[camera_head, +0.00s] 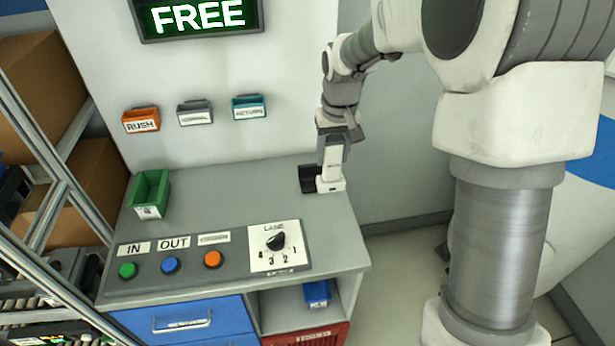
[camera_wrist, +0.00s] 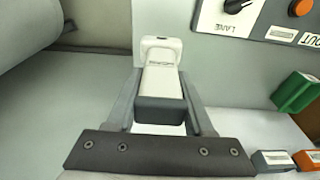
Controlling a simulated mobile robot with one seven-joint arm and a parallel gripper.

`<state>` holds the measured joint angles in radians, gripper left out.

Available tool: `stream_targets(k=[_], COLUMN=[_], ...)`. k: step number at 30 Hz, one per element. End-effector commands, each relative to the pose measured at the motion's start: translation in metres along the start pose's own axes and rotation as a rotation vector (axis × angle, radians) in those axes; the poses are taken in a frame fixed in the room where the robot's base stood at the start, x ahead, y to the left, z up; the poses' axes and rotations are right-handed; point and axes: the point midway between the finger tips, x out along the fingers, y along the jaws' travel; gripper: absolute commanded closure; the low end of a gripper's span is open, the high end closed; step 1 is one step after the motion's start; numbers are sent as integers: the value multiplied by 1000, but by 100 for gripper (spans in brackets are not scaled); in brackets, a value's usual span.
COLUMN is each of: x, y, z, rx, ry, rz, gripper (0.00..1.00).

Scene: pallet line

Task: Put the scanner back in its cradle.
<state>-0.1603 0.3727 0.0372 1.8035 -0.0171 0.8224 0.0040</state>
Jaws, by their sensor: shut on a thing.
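The scanner (camera_head: 331,168) is white with a dark handle end. My gripper (camera_head: 333,150) is shut on it and holds it upright, head down, at the right edge of the workbench. In the wrist view the scanner (camera_wrist: 160,80) sits between the two fingers of my gripper (camera_wrist: 158,98), its head pointing away from the wrist. A small black holder (camera_head: 308,179), which looks like the cradle, stands on the bench just left of the scanner's head. I cannot tell whether the two touch. The holder is not distinguishable in the wrist view.
The workbench (camera_head: 230,205) carries a green bin (camera_head: 150,193) at left and a button panel (camera_head: 205,262) with a lane dial (camera_head: 276,242) in front. Three small wall bins, including the orange one (camera_head: 141,120), hang behind. A shelf rack stands at far left; the bench middle is clear.

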Motion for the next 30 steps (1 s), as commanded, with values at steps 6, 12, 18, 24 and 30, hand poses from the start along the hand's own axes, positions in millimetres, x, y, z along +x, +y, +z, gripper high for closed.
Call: stream_targets(k=[6, 12, 18, 24, 30], x=[3, 25, 50, 73, 84], y=[0, -3, -5, -7, -8], z=[-5, -32, -63, -90, -104], rx=[0, -1, -1, -1, 0], ry=[-20, -22, -21, -20, -19], rz=[0, 0, 0, 0, 0], gripper=[100, 100, 100, 100, 100])
